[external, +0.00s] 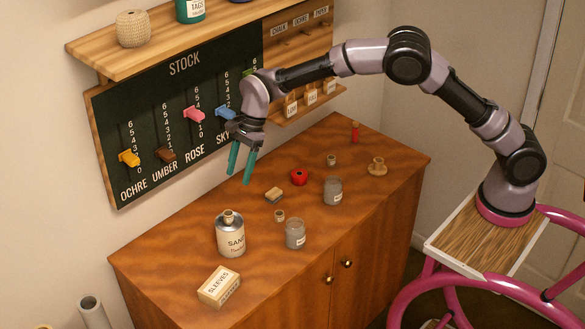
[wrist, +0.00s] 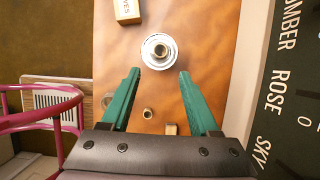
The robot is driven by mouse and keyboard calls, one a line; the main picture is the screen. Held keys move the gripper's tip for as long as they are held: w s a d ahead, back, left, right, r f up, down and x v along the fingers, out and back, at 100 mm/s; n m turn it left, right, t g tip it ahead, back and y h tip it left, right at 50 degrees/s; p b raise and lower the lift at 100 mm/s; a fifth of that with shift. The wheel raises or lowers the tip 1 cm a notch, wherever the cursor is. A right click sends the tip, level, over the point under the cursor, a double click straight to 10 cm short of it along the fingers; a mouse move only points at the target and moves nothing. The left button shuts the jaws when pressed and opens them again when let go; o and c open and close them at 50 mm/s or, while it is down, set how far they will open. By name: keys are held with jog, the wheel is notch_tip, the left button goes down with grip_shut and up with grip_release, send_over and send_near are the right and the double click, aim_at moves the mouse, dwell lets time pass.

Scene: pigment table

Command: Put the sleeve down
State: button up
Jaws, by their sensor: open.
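My gripper (external: 241,176) is open and empty, held above the back of the wooden cabinet top near the stock board. Its two green fingers also show apart in the wrist view (wrist: 160,76). A small tan ring-like piece (external: 279,216), possibly a sleeve, stands on the cabinet between the can and a grey jar. It also shows in the wrist view (wrist: 148,114), below and between the fingers. A similar small piece (external: 331,160) stands farther right. A cream box lettered SLEEVES (external: 219,287) lies at the front left and shows at the wrist view's top (wrist: 127,9).
A metal can (external: 230,236) stands below the gripper's left. Two grey jars (external: 295,234) (external: 333,190), a wooden block (external: 273,195), a red round item (external: 299,177) and a tan holder (external: 377,167) share the cabinet top. The stock board (external: 180,130) is close behind the gripper.

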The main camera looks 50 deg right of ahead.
jog(key=d+r+n+t, duration=0.1)
jog(key=d+r+n, duration=0.1)
jog(key=d+r, duration=0.95)
jog(key=s+d+r+n+t, duration=0.1)
jog(key=s+d+r+n, duration=0.1)
jog(key=s+d+r, duration=0.5)
jog(key=s+d+r+n+t, duration=0.1)
jog(key=s+d+r+n, duration=0.15)
jog(key=d+r, duration=0.45)
jog(key=s+d+f+n+t+h, duration=0.1)
jog(key=s+d+n+t, duration=0.1)
jog(key=s+d, duration=0.6)
jog(key=s+d+f+n+t+h, duration=0.1)
jog(key=s+d+n+t, duration=0.1)
jog(key=s+d+n, duration=0.3)
jog(key=s+d, duration=0.4)
jog(key=s, duration=0.7)
jog(key=shift+d+f, duration=0.25)
jog(key=shift+f, duration=0.15)
